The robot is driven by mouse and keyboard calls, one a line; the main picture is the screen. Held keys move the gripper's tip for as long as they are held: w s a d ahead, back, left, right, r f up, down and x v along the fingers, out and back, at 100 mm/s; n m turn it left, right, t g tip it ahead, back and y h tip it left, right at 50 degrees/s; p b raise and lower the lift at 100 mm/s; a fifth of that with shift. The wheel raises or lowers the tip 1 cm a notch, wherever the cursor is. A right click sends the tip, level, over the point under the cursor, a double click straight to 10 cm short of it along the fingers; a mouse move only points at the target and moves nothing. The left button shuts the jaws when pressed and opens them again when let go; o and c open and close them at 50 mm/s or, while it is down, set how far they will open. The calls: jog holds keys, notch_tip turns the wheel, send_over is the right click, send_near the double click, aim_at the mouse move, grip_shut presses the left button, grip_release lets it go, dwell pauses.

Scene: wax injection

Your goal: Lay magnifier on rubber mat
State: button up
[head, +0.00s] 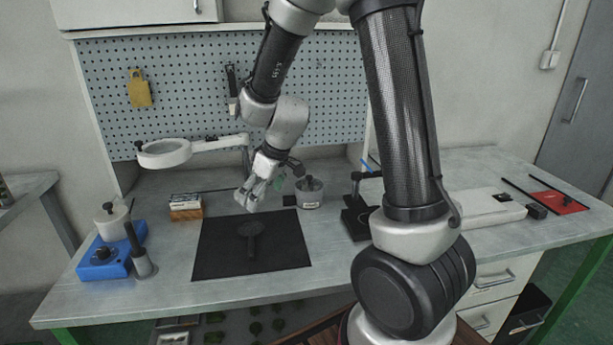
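The black rubber mat (213,262) lies flat on the middle left of the workbench. A dark object with a round head and a short handle, which looks like the magnifier (251,231), lies on the mat near its middle, handle toward the front. It is dark on dark, so its details are hard to see. My gripper (246,203) hangs over the back part of the mat, just behind the magnifier's round head and apart from it. Nothing shows between its fingers, but they are too small to tell how far apart they are.
A white ring lamp (165,153) reaches over the back left. A blue device (104,257) stands left of the mat, a small brush block (186,207) behind it. A metal pot (309,193) and a black stand (357,218) are to the right. The mat's front is clear.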

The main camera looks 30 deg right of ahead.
jog(key=s+d+r+m, duration=0.2)
jog(key=s+d+r, duration=0.3)
jog(key=s+r, duration=0.5)
jog(key=s+d+r+m+h, duration=0.1)
jog(key=s+d+r+m, duration=0.1)
jog(key=s, duration=0.5)
jog(key=s+d+r+m+h, duration=0.1)
jog(key=s+d+r+m, duration=0.1)
jog(key=s+d+r, duration=0.3)
jog(key=s, duration=0.3)
jog(key=shift+m+t, duration=0.3)
